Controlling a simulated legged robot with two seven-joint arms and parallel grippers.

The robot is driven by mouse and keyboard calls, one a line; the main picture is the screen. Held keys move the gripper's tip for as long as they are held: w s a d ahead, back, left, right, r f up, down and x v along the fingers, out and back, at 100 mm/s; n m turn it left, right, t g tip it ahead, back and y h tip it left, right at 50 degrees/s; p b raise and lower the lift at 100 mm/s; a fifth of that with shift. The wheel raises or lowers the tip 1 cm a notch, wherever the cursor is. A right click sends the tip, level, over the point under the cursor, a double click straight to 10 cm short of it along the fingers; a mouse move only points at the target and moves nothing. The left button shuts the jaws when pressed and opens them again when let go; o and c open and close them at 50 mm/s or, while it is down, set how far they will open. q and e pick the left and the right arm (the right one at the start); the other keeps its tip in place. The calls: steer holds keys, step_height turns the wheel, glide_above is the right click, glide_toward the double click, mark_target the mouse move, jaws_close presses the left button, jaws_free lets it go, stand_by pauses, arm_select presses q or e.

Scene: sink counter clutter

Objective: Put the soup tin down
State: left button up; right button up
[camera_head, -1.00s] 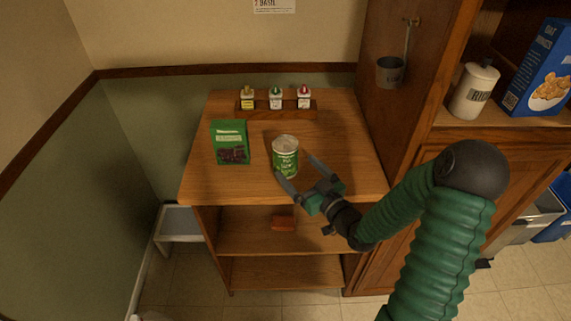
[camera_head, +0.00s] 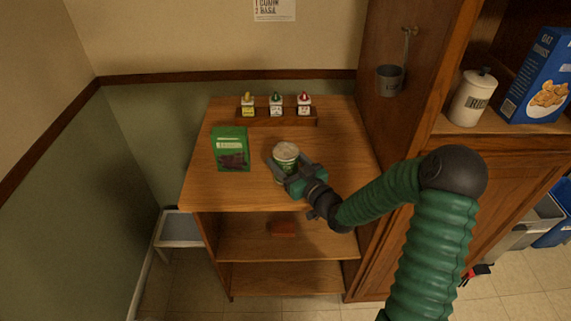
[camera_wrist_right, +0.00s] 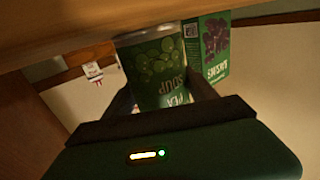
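The soup tin (camera_head: 286,152) is green with a pale lid and stands upright on the wooden top of the shelf unit (camera_head: 345,175). My right gripper (camera_head: 287,164) is low at the tin's near side, with one finger on each side of it. In the right wrist view, the tin (camera_wrist_right: 160,70) appears upside down between the two dark fingers (camera_wrist_right: 163,95). Whether both fingers press on the tin is not clear. The gripper's body hides the tin's lower front in the head view. My left gripper is not in view.
A green packet (camera_head: 231,148) stands left of the tin. A wooden rack (camera_head: 290,121) with several small bottles stands behind it. A tall cabinet side (camera_head: 385,130) with a hanging cup (camera_head: 389,80) bounds the right. Bare wood lies right of the tin.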

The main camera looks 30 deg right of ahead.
jaws_close()
